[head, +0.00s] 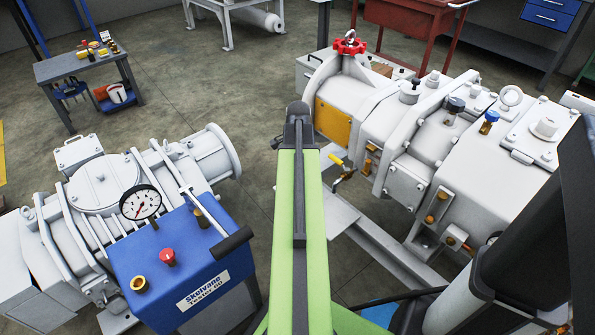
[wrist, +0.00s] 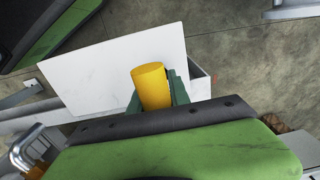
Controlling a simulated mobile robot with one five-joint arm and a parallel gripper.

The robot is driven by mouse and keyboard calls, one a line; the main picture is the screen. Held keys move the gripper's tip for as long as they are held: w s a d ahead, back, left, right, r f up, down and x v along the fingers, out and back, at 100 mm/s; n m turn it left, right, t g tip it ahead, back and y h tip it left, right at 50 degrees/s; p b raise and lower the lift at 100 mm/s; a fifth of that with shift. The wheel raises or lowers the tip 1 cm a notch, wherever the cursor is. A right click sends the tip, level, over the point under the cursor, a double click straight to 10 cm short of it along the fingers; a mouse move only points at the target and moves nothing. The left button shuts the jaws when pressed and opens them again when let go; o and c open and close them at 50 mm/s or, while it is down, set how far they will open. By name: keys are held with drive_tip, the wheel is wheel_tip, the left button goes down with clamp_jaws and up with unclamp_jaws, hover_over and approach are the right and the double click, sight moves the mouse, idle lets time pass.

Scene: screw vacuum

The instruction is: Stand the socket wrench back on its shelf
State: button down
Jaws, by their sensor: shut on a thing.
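My gripper (wrist: 157,97) shows in the wrist view, its dark green jaws shut around a yellow cylindrical piece (wrist: 151,82). I take this piece to be the socket wrench; the rest of it is hidden by the jaws and my green wrist part. A flat white plate (wrist: 100,72) lies behind and left of it in the picture; it may be the shelf. I cannot tell whether the wrench touches it. A pale flat plate (head: 338,212) shows just right of the arm there.
A large white pump (head: 405,170) with a red handwheel (head: 350,46) stands right of my arm. A blue tester box (head: 175,262) with a gauge (head: 140,203) stands left, before another white machine (head: 98,180). A tool table (head: 82,66) is farther back. Bare floor (head: 240,100) lies between.

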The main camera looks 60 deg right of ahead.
drive_tip(key=shift+f, duration=0.1)
drive_tip(key=shift+f+b, duration=0.55)
drive_tip(key=shift+b, duration=0.1)
drive_tip(key=shift+f, duration=0.2)
idle(0.4)
drive_tip(key=c, duration=1.1)
unclamp_jaws()
drive_tip(key=shift+c, duration=0.2)
drive_tip(key=shift+o, duration=0.4)
drive_tip(key=o, duration=0.7)
drive_tip(key=shift+o, duration=0.2)
drive_tip(key=shift+r, duration=0.1)
